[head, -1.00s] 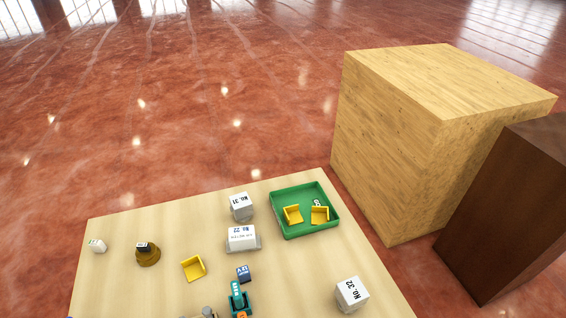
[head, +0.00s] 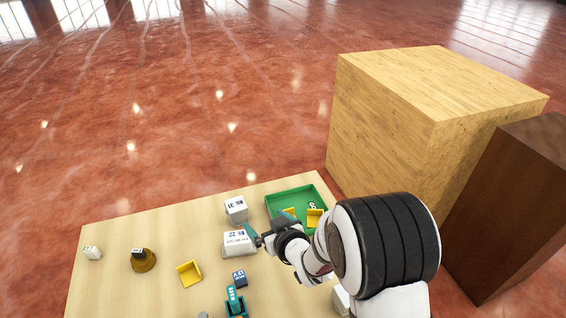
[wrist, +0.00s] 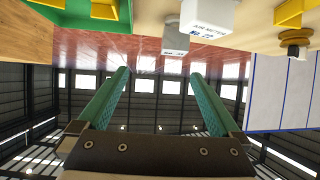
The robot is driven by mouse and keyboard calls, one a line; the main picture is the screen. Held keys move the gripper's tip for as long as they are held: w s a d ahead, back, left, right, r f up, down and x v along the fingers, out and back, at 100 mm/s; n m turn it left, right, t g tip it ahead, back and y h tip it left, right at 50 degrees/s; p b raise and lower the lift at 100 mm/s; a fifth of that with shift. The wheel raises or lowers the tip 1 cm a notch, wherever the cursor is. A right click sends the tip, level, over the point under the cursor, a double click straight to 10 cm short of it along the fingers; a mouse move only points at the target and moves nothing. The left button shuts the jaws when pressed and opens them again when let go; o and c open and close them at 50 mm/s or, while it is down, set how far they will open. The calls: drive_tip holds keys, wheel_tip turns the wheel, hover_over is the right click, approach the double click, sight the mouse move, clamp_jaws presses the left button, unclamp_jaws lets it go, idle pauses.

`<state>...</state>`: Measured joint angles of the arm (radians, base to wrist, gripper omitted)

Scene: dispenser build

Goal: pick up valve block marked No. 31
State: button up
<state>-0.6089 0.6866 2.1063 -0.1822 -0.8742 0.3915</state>
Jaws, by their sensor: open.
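The valve block marked No. 31 (head: 236,208) is a white cube standing near the far edge of the table, behind the white block marked No. 22 (head: 238,243). In the wrist view a pale block, likely No. 31 (wrist: 173,36), shows beside the No. 22 air meter block (wrist: 209,16); its marking is not readable there. My gripper (head: 252,234) is above the table, close to the right side of No. 22 in the picture. Its teal fingers (wrist: 161,72) are apart with nothing between them.
A green tray (head: 294,190) with yellow brackets lies right of No. 31, partly hidden by my arm. A brass-coloured knob (head: 143,262), a yellow bracket (head: 189,274) and a blue block (head: 239,278) lie nearer. A large wooden box (head: 385,130) stands right of the table.

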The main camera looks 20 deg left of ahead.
sight(238, 208)
drive_tip(key=shift+n+y, duration=0.3)
drive_tip(key=x, duration=0.3)
drive_tip(key=s+x, duration=0.1)
drive_tip(key=x, duration=0.3)
drive_tip(key=a+x, duration=0.1)
drive_tip(key=x, duration=0.3)
drive_tip(key=shift+s+f, duration=0.1)
drive_tip(key=shift+s, duration=0.3)
drive_tip(key=x, duration=0.6)
drive_tip(key=shift+s+a, duration=0.1)
drive_tip(key=shift+s, duration=0.2)
clamp_jaws()
